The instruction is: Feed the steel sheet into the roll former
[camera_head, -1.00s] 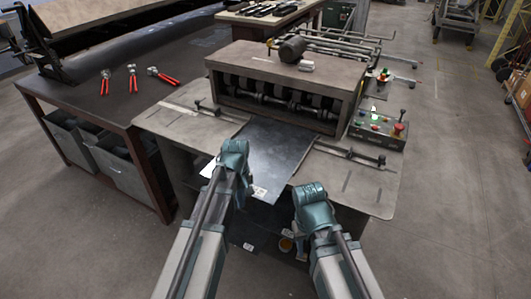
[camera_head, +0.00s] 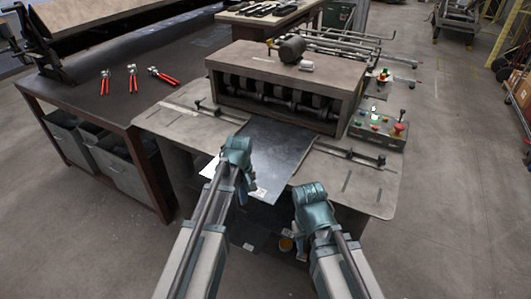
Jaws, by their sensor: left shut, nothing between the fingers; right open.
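The dark steel sheet (camera_head: 275,148) lies flat on the infeed table of the roll former (camera_head: 290,80). Its far edge is at the roller opening, and its near end reaches past the table's front edge. My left gripper (camera_head: 240,150) is at the sheet's left near side; it is shut with nothing between the fingers, which are hidden by the wrist. My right gripper (camera_head: 312,195) is open, near the sheet's right near corner and in front of the table edge. Its fingers are mostly hidden, and I cannot tell whether it touches the sheet.
A control panel (camera_head: 378,125) with coloured buttons and a red stop knob sits on the table's right. Guide bars flank the sheet. A dark workbench (camera_head: 90,75) at left holds several red-handled tools (camera_head: 132,78). Open floor (camera_head: 450,200) lies to the right.

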